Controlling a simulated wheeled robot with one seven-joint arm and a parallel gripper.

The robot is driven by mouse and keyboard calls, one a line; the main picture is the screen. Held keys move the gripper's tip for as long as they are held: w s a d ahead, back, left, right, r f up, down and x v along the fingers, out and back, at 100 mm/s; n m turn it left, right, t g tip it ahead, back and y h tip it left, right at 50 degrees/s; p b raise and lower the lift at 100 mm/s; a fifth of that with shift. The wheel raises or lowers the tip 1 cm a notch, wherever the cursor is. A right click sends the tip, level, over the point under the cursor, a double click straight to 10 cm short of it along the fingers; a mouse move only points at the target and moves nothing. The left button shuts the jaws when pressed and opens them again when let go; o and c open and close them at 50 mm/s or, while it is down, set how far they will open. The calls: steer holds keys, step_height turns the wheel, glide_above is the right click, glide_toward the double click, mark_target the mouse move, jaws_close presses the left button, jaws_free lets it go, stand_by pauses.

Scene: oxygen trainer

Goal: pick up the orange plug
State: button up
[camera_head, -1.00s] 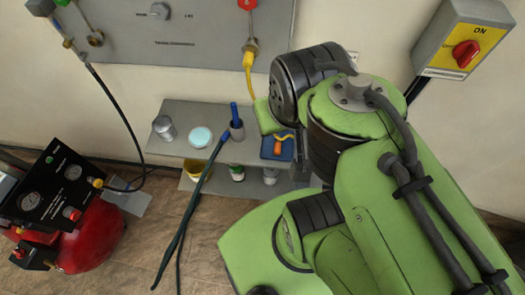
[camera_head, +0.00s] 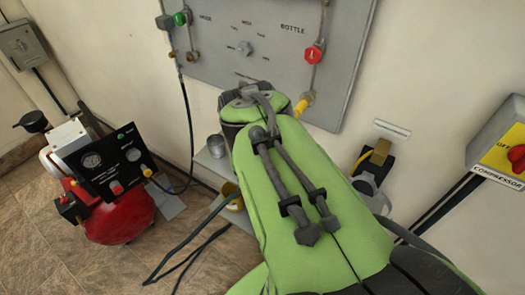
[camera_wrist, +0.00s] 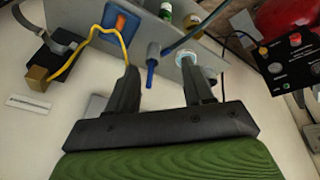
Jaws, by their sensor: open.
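The orange plug (camera_wrist: 122,21) lies on a blue tray (camera_wrist: 110,15) on the grey shelf, at the top of the wrist view. My gripper (camera_wrist: 161,66) is open and empty, its two dark fingers pointing toward the shelf. The plug is beyond the left fingertip, apart from it. A blue pen-like stick (camera_wrist: 152,62) in a grey cup shows between the fingers. In the head view my green arm hides the plug, the tray and my gripper.
A yellow hose (camera_wrist: 125,50) loops near the left finger from a brass block (camera_wrist: 37,74) on the wall. A red compressor (camera_head: 118,213) stands on the floor at left, with dark hoses (camera_head: 190,250) near the shelf.

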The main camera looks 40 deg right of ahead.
steer(key=s+d+f+m+g+y+b, duration=0.1)
steer(key=d+f+m+b, duration=0.1)
steer(key=d+f+m, duration=0.45)
steer(key=s+d+f+m+g+y+b, duration=0.1)
steer(key=s+d+f+m+y+b, duration=0.15)
steer(key=d, duration=0.65)
steer(key=shift+n+h, duration=0.35)
steer(key=shift+n, duration=0.05)
steer(key=f+b, duration=0.1)
steer(key=f, duration=0.2)
steer(key=f+b, duration=0.1)
steer(key=f, duration=0.2)
steer(key=w+f+b, duration=0.1)
steer(key=f+b, duration=0.1)
steer(key=f, duration=0.1)
steer(key=shift+a+f, duration=0.1)
steer(key=shift+f, duration=0.3)
steer(key=f+b, duration=0.2)
steer(key=f, duration=0.1)
steer(key=f+b, duration=0.1)
steer(key=f, duration=0.2)
steer(key=shift+w+a+b, duration=0.1)
steer(key=shift+a+b, duration=0.1)
steer(key=shift+b, duration=0.2)
steer(key=shift+r, duration=0.1)
jaws_close()
